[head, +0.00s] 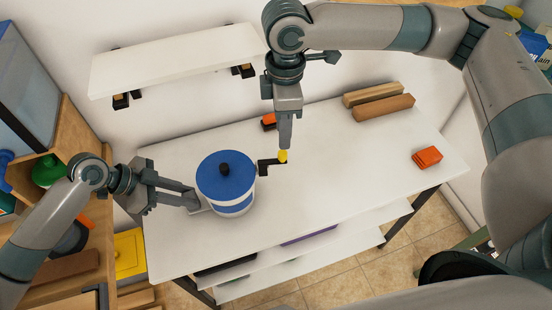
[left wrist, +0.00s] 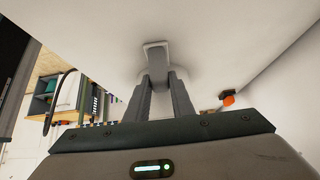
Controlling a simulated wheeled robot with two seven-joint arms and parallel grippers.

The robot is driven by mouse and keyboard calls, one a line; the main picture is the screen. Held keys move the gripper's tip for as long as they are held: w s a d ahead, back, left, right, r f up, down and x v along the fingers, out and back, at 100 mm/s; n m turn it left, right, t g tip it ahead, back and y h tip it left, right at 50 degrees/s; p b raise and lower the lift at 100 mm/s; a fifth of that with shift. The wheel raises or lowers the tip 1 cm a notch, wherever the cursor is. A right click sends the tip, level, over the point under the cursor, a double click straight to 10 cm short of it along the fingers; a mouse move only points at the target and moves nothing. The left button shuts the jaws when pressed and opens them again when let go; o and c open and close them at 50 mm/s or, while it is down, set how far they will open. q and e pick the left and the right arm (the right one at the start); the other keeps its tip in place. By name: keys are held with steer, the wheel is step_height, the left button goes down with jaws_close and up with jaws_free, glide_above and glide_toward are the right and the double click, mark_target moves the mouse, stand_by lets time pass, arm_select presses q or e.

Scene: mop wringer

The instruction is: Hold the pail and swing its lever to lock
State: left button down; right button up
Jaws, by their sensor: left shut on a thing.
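The pail (head: 235,208) is white with a blue band and a blue lid (head: 224,180) with a dark knob. It stands upright on the white table's left part. My left gripper (head: 196,203) is shut on the pail's pale side handle, which also shows between the fingers in the left wrist view (left wrist: 155,50). A black cranked lever (head: 268,166) sticks out from the pail's right side and ends in a yellow knob (head: 283,157). My right gripper (head: 285,147) points down with its tips at the yellow knob. Its fingers line up in this view, so their gap is hidden.
The white table (head: 330,190) is clear right of the lever. Orange blocks (head: 427,157) (head: 269,121) and wooden bars (head: 383,107) lie toward the back and right. A white wall shelf (head: 175,60) hangs behind. A wooden shelf unit (head: 75,140) stands at left.

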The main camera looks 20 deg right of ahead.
mark_target(283, 153)
steer(key=shift+f, duration=0.2)
steer(key=shift+f, duration=3.3)
jaws_close()
